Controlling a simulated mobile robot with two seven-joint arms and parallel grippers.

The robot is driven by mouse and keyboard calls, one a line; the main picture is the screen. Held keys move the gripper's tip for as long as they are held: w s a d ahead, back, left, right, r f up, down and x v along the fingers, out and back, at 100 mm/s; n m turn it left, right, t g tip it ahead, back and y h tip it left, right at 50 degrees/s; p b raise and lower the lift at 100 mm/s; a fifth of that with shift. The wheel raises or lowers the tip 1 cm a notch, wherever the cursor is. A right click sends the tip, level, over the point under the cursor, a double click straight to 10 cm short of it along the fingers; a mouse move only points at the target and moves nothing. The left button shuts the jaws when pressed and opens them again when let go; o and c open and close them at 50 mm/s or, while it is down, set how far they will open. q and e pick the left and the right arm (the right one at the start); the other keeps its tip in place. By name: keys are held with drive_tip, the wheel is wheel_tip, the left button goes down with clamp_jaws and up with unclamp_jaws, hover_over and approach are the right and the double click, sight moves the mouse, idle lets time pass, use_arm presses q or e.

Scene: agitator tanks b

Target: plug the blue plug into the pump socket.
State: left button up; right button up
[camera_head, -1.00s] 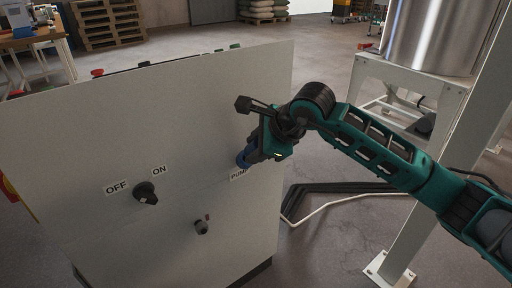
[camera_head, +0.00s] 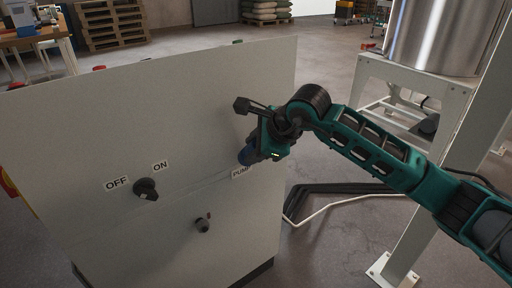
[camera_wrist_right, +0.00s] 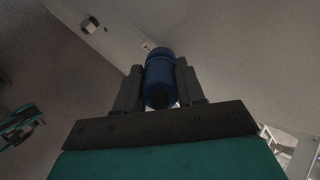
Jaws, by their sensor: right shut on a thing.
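The blue plug (camera_head: 246,155) is at the front face of the grey cabinet, just above the PUMP label (camera_head: 241,172). My right gripper (camera_head: 258,153) is shut on it. In the right wrist view the blue plug (camera_wrist_right: 160,78) stands between the two dark fingers (camera_wrist_right: 160,92), its far end towards the pale cabinet face. The pump socket is hidden behind the plug and gripper, and I cannot tell whether the plug touches it or sits in it. My left gripper is in neither view.
The cabinet (camera_head: 190,120) carries an OFF/ON knob (camera_head: 146,189) and a small dark fitting (camera_head: 202,225) below. A white stand (camera_head: 415,80) with a steel tank (camera_head: 440,35) is at the right. Dark and white tubes (camera_head: 320,200) lie on the floor beside the cabinet.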

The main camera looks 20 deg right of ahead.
drive_tip(key=shift+w+a+f, duration=0.1)
drive_tip(key=shift+w+f, duration=0.1)
drive_tip(key=shift+f, duration=0.15)
drive_tip(key=o, duration=1.2)
drive_tip(key=shift+c, duration=0.2)
